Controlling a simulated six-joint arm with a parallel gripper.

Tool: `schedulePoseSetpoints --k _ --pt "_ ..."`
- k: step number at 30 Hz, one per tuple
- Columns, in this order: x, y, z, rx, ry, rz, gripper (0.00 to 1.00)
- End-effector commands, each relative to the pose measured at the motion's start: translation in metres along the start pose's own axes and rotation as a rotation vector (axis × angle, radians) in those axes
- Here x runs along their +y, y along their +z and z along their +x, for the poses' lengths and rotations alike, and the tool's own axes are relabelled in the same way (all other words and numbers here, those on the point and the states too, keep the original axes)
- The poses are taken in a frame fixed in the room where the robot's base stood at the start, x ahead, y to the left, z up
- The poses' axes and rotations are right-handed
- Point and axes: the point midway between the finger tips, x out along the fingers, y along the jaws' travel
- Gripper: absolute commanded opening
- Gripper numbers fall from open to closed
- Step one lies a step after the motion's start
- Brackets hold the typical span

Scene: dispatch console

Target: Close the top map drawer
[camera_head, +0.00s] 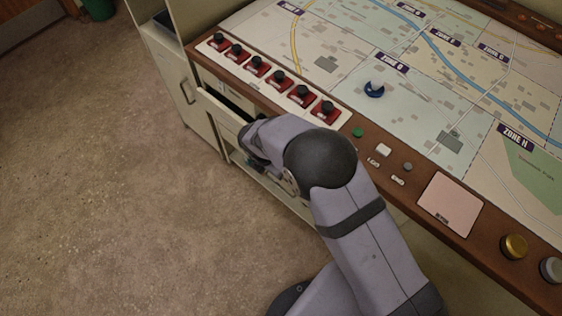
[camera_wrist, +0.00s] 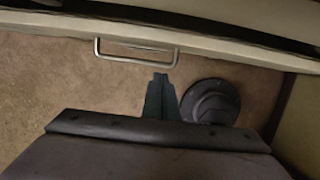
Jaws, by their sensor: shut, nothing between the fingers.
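The top map drawer (camera_head: 222,109) is partly open under the left end of the console; a dark gap shows behind its front. In the wrist view the cream drawer front (camera_wrist: 215,50) crosses the top of the picture, with a pale bar handle (camera_wrist: 137,52) on it. My gripper (camera_wrist: 161,78) is shut and empty, its fingertips just below the handle in the picture and a little to the right of its middle. I cannot tell whether they touch it.
A cabinet with a handle (camera_head: 172,85) stands at the left. The brown floor in front is clear.

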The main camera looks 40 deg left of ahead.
Motion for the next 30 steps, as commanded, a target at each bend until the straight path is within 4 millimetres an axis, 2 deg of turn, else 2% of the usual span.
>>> schedulePoseSetpoints --k 6,12,21,22,24,28,30 --pt "0.002 0.003 -0.041 -0.003 0.008 0.004 0.0" --pt "0.002 0.002 -0.072 -0.002 0.008 0.003 0.0" --pt "0.001 0.002 -0.091 -0.001 0.004 0.003 0.0" --pt "0.001 0.002 -0.091 -0.001 0.004 0.003 0.02" --pt "0.001 0.003 -0.092 -0.001 0.004 0.003 0.17" --pt "0.001 0.005 -0.103 -0.002 0.006 0.005 0.17" --pt "0.002 0.009 -0.116 -0.002 0.01 0.005 0.17"
